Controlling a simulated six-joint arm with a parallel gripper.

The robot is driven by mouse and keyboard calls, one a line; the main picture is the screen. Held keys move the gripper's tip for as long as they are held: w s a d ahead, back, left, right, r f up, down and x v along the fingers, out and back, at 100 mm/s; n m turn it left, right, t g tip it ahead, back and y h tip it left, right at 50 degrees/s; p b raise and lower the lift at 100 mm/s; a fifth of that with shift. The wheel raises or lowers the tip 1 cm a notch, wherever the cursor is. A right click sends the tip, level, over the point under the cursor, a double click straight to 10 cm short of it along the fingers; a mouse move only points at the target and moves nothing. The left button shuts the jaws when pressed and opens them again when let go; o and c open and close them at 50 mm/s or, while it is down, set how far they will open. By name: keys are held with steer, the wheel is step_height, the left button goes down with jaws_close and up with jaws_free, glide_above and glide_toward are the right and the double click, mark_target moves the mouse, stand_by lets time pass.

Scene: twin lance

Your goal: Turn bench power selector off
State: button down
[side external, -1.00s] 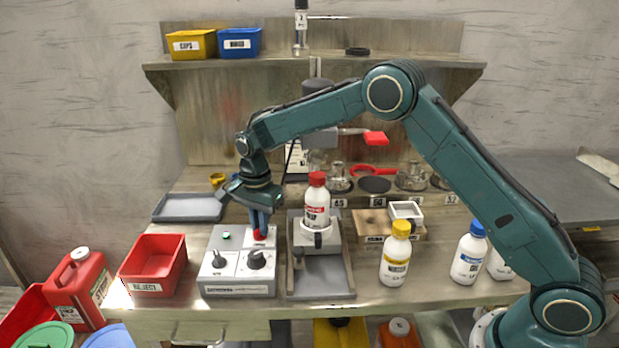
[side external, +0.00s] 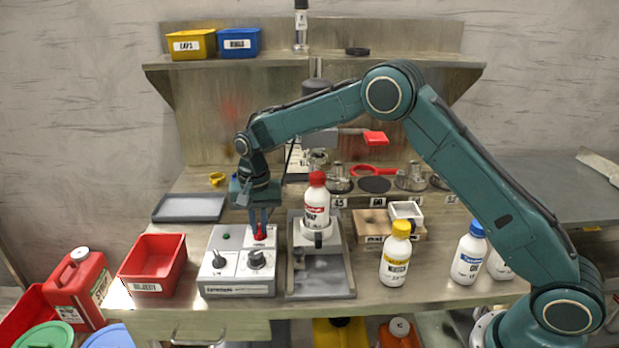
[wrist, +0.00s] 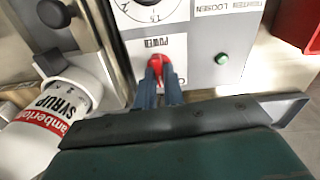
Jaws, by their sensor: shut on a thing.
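The bench power selector is a red knob (side external: 260,233) at the back right of a grey control box (side external: 238,291). In the wrist view the red knob (wrist: 156,64) shows beside a label reading POWER (wrist: 153,43). My gripper (side external: 260,226) points down over it, and its blue fingers (wrist: 158,82) are shut on the knob. The fingers hide part of the knob, and its exact pointer position cannot be told.
A white syrup bottle with a red cap (side external: 316,200) stands in a holder close to the right of the box. A red reject bin (side external: 153,287) is to the left. A green button (wrist: 221,59) and dark dials (side external: 256,259) share the box top.

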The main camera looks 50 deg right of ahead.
mark_target(259, 228)
steer(key=n, duration=0.4)
steer(key=shift+n, duration=0.4)
steer(key=shift+r, duration=0.1)
steer(key=c, duration=1.5)
jaws_free()
steer(key=shift+r, duration=0.1)
step_height(259, 228, up, 14)
steer(key=shift+f, duration=0.25)
